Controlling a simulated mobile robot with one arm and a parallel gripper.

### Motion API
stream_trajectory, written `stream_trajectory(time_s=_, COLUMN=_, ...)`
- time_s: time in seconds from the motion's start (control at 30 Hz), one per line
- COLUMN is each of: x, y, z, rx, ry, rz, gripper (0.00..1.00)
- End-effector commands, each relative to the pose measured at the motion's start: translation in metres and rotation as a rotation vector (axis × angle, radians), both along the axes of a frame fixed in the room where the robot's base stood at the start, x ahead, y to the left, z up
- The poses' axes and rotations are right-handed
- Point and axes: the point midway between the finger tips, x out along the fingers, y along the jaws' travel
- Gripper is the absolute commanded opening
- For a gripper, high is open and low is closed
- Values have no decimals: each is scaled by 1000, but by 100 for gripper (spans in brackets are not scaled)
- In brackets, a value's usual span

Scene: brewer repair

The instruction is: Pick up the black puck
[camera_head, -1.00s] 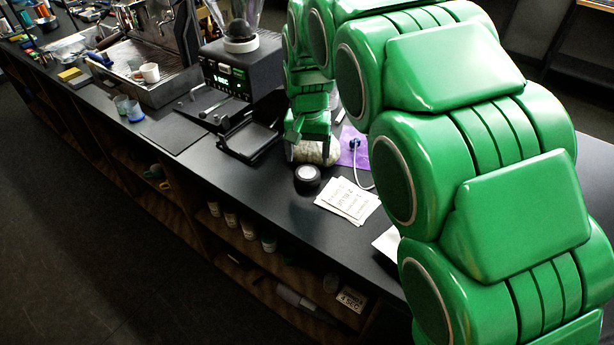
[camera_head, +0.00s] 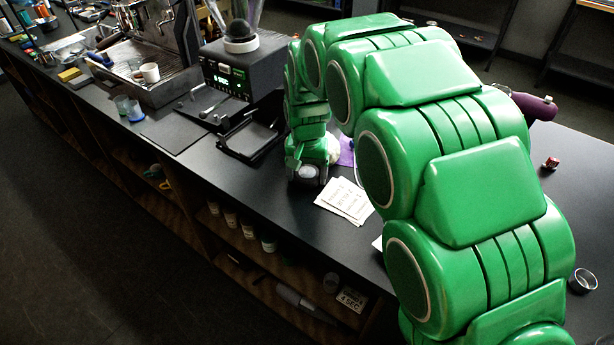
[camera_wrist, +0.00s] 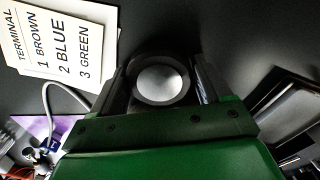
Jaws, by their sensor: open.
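The black puck (camera_head: 308,172) sits on the dark counter near its front edge, with a pale round top. It also shows in the wrist view (camera_wrist: 160,83), between the two fingers. My gripper (camera_wrist: 160,90) is open, with one finger on each side of the puck. In the head view my gripper (camera_head: 307,176) is right over the puck and hides part of it. I cannot tell whether the fingers touch the puck.
White printed cards (camera_head: 345,200) lie just right of the puck. A purple cloth (camera_head: 346,152) and a pale rounded object (camera_head: 333,150) are behind my gripper. A black device with a green display (camera_head: 238,72) and a black tray (camera_head: 250,138) stand to the left.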

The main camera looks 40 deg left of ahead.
Motion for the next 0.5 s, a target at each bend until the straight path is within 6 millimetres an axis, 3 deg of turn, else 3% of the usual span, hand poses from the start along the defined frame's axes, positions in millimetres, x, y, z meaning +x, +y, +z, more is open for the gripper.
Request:
stream_trajectory(time_s=0.07, x=0, y=0, z=0, rx=0, ry=-1, rz=0, gripper=78)
stream_trajectory(time_s=0.37, x=0, y=0, z=1, rx=0, ry=-1, rz=0, gripper=33)
stream_trajectory(time_s=0.5, x=0, y=0, z=1, rx=1, ry=-2, rz=0, gripper=30)
